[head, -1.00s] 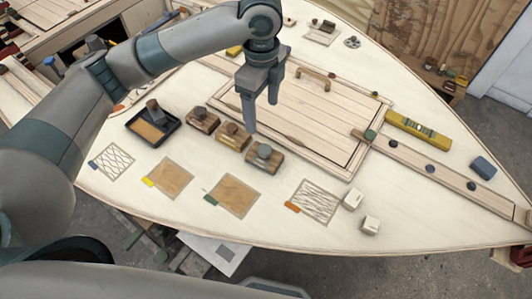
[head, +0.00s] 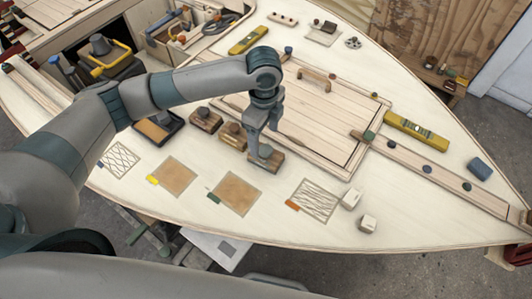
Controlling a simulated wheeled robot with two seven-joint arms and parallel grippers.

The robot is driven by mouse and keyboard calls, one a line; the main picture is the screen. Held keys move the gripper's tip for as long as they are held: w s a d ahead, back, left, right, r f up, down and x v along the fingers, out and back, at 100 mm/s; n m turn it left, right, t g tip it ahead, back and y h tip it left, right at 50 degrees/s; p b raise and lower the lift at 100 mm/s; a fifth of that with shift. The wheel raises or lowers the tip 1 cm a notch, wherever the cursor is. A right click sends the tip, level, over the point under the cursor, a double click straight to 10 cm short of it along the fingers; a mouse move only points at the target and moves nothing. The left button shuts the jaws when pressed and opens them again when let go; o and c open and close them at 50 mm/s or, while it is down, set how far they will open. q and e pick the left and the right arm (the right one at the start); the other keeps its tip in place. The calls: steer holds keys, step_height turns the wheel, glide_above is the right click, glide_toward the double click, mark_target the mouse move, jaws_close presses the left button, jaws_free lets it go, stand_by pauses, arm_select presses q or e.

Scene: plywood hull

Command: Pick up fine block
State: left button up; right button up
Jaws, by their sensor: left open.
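Three wooden blocks with knobs stand in a row on the pale plywood deck: a left block (head: 206,120), a middle block (head: 231,139) and a right block (head: 272,166). I cannot read which one is marked fine. My left gripper (head: 262,153) points down right over the right block, with its open fingers at the block's grey knob. The fingers hide most of the knob, and I cannot tell whether they touch it. The block still rests on the deck. My right gripper is out of view.
Sandpaper-like squares (head: 176,177) with coloured tabs lie in front of the blocks. A dark tray (head: 170,135) is left of them, partly behind my arm. A slatted hatch (head: 318,125) lies behind.

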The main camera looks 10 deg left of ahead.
mark_target(266, 149)
arm_select(q)
steer(key=shift+f, duration=0.95)
steer(key=shift+s+d+f+p, duration=0.15)
steer(key=shift+s+f+p, duration=0.05)
steer(key=shift+f+p, duration=0.4)
steer(key=f, duration=0.1)
steer(key=f+p, duration=0.1)
steer(key=f, duration=0.1)
steer(key=shift+s+d, duration=0.15)
steer(key=shift+s, duration=0.05)
steer(key=shift+f, duration=0.45)
